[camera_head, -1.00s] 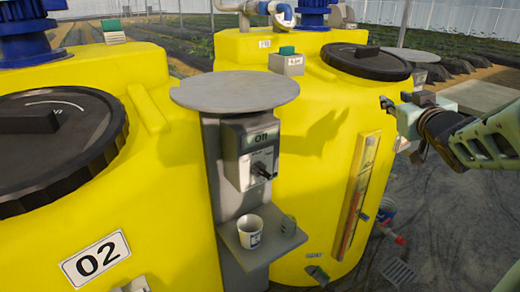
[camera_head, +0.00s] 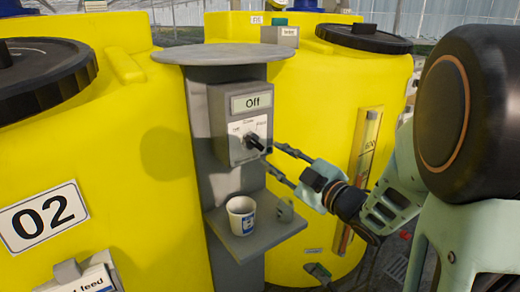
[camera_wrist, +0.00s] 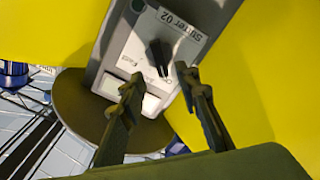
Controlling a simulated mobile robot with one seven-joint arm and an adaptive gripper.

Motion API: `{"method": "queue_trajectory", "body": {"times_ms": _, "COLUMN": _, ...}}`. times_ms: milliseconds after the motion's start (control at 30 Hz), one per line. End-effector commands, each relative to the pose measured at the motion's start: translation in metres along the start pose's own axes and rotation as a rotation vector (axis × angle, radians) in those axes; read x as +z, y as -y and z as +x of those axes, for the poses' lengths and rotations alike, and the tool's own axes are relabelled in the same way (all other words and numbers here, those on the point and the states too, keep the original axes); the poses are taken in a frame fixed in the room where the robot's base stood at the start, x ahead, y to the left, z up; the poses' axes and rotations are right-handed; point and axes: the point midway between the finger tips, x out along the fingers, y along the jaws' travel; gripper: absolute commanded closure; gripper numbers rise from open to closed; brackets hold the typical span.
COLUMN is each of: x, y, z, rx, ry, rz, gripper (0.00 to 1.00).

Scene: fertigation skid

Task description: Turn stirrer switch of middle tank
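The stirrer switch box (camera_head: 238,126) is grey, with a lit display (camera_head: 252,102) reading "Off" and a black rotary knob (camera_head: 254,141) on a white dial plate. It is mounted on a grey post between two yellow tanks. In the wrist view its label (camera_wrist: 182,24) reads "Stirrer 02", and the knob (camera_wrist: 158,57) lies just beyond my fingertips. The left tank carries the number plate 02 (camera_head: 43,217). My gripper (camera_head: 270,160) is open and empty, at the right front of the knob. In the wrist view the open fingers (camera_wrist: 156,82) stand apart; contact with the knob cannot be seen.
A round grey plate (camera_head: 222,53) tops the post above the box. Below it a grey shelf (camera_head: 262,239) holds a white cup (camera_head: 241,215) and a small grey item. The right yellow tank (camera_head: 310,115) stands close behind my gripper.

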Motion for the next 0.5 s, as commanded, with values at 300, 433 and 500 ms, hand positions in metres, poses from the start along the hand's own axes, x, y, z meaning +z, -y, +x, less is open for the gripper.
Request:
{"method": "queue_trajectory", "body": {"times_ms": 300, "x": 0.001, "y": 0.001, "z": 0.058, "rx": -0.001, "ry": 0.001, "rz": 0.000, "gripper": 0.70}}
{"method": "queue_trajectory", "body": {"times_ms": 433, "x": 0.001, "y": 0.000, "z": 0.070, "rx": 0.001, "ry": 0.002, "rz": 0.001, "gripper": 0.70}}
{"method": "queue_trajectory", "body": {"times_ms": 500, "x": 0.001, "y": -0.001, "z": 0.074, "rx": 0.001, "ry": 0.002, "rz": 0.001, "gripper": 0.70}}
